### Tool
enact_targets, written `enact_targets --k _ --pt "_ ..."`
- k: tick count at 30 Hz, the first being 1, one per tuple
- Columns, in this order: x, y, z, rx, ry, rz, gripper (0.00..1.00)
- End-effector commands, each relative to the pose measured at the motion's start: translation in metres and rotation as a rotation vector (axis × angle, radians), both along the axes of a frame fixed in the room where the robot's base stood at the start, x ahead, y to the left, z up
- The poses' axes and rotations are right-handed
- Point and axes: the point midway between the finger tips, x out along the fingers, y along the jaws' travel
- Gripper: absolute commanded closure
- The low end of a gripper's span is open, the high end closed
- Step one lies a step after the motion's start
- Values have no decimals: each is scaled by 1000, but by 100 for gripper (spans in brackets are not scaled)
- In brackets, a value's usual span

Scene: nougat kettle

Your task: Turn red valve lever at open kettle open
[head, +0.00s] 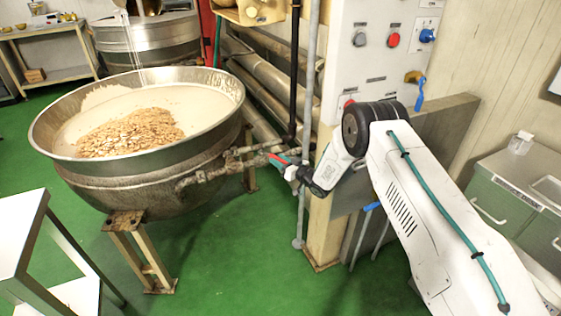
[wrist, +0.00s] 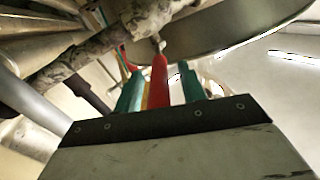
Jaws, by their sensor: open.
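The open kettle (head: 150,165) is a wide steel bowl on legs, holding pale mass and a heap of nuts. A crusted pipe with valve fittings (head: 215,170) runs along its right side. The red valve lever (head: 276,159) shows as a small red piece at my gripper (head: 284,161). In the wrist view the red lever (wrist: 159,80) points toward the camera, between the two teal fingers of my gripper (wrist: 158,78). The fingers are open, with visible gaps on both sides of the lever. Contact cannot be told. The lever's base meets the crusted pipe (wrist: 110,40).
A white control panel (head: 380,50) with buttons and a blue-handled lever (head: 420,95) stands behind my arm. A vertical grey pipe (head: 307,110) runs close to my gripper. A white table (head: 20,235) is at the lower left. Green floor is free below the kettle.

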Motion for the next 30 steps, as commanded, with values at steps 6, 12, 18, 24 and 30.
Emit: enact_targets --k 6,12,18,24,30 --pt "-19 -22 0 0 3 -4 59" --pt "-42 -45 0 0 1 -2 59" --pt "-53 -55 0 0 0 -2 59" --pt "-53 -56 0 1 -1 -1 59" --pt "-52 -56 4 -6 0 -6 100"
